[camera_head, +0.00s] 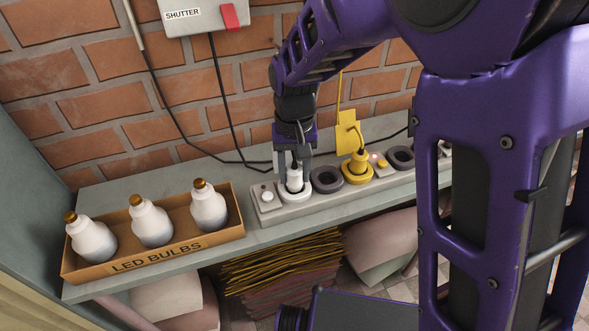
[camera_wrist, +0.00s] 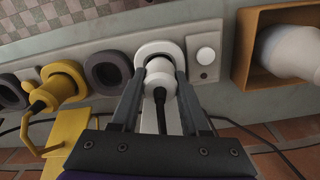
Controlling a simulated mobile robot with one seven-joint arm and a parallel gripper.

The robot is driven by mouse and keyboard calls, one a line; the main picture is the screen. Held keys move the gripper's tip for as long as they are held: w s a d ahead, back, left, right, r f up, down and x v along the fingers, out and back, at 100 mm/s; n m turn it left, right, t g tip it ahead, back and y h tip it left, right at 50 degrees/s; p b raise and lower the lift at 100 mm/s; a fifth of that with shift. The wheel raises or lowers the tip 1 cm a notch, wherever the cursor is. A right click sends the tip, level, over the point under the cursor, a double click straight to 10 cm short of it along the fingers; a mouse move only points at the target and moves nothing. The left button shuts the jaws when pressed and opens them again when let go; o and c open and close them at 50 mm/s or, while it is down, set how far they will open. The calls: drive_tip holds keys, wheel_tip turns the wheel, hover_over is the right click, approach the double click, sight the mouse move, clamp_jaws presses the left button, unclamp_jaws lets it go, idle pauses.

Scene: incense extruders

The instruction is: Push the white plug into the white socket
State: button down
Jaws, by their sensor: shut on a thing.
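The white plug (camera_head: 295,177) stands upright at the white socket (camera_head: 294,195), the round socket at the left end of the power strip in the head view. My gripper (camera_head: 293,165) is above the strip with its fingers around the plug, shut on it. In the wrist view the white plug (camera_wrist: 160,78) sits between my fingertips (camera_wrist: 160,80), its front end within the ring of the white socket (camera_wrist: 158,48). Its dark cord runs back between the fingers. I cannot tell how deep the plug sits.
A yellow plug (camera_head: 357,164) sits in the yellow socket beside an empty grey socket (camera_head: 327,180). A white round button (camera_head: 267,196) is at the strip's left end. A cardboard box (camera_head: 160,250) of bulbs stands left on the shelf (camera_head: 255,236). Cables hang along the brick wall.

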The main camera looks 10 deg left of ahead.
drive_tip(key=shift+f, duration=0.5)
drive_tip(key=shift+c, duration=1.6)
unclamp_jaws()
